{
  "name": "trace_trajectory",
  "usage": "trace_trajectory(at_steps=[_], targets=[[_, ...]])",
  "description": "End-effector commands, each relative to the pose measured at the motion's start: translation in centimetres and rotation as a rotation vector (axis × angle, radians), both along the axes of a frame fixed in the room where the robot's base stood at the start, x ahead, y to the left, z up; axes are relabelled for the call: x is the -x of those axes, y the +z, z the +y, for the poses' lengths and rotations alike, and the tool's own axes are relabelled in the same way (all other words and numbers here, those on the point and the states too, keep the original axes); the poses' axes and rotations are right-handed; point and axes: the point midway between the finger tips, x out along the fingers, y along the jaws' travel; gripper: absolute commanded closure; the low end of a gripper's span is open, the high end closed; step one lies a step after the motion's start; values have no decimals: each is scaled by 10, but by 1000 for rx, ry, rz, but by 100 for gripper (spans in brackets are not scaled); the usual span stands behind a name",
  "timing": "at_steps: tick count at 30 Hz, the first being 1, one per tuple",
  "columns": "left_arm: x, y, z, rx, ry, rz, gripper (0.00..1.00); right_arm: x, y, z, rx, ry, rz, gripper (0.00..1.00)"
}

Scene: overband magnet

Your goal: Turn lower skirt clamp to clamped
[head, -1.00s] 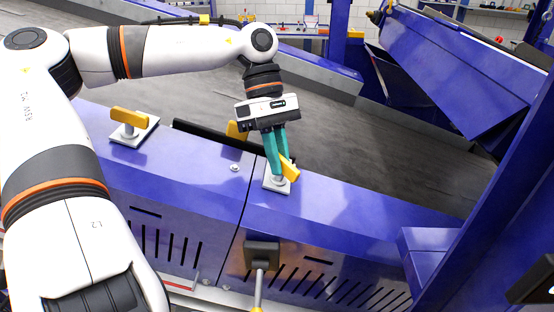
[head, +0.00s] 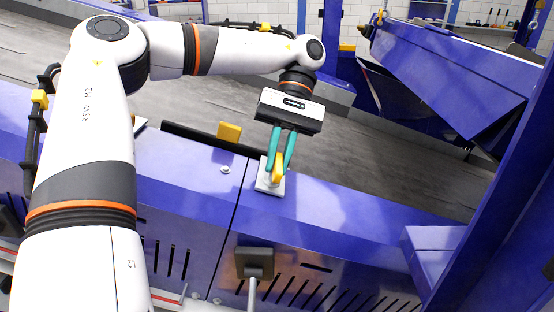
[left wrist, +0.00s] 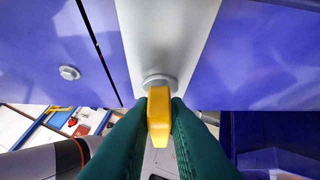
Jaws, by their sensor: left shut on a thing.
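The clamp I hold has a yellow handle (head: 278,168) on a grey square plate (head: 266,186) on the blue skirt's top. My left gripper (head: 279,169) is over it, its two teal fingers on either side of the handle and shut on it. In the left wrist view the yellow handle (left wrist: 159,112) sits between the green fingers, over a round grey pivot (left wrist: 160,80). My right gripper does not show.
A yellow block (head: 229,132) stands by a black strip (head: 190,136) behind the skirt. A dark square pad on a rod (head: 255,262) is in front of the skirt. A blue post (head: 500,170) stands at the right. The grey belt (head: 370,150) lies behind.

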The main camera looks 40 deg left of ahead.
Motion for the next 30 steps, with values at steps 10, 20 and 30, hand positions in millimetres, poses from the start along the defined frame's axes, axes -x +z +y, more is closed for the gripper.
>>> trace_trajectory(at_steps=[10,20,30], targets=[[-1,1,-1,14,-70,13,100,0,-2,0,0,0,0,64],[-1,1,-1,14,-73,15,100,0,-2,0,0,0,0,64],[-1,0,-1,13,-73,16,67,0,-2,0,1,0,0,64]])
